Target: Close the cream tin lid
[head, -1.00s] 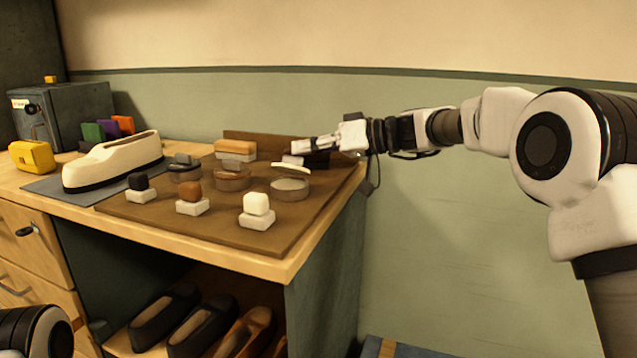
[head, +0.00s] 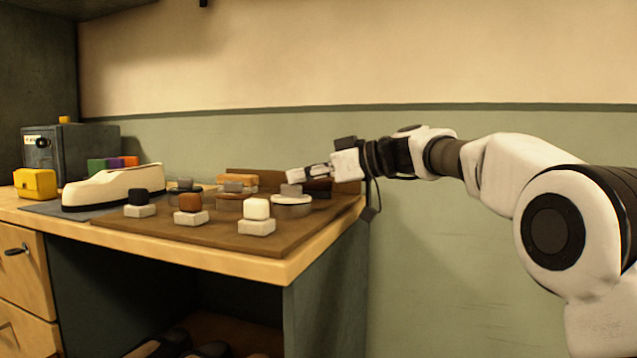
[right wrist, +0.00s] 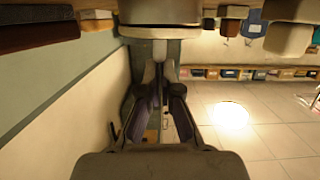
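In the right wrist view the fingers (right wrist: 160,85) converge below a pale round shape, likely the lid and tin (right wrist: 160,20). My left gripper is out of view.
Several blocks with knobs, including a white one (head: 256,209), stand in front on the mat (head: 180,235). A cream shoe (head: 115,187) and a yellow box (head: 35,183) are further left.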

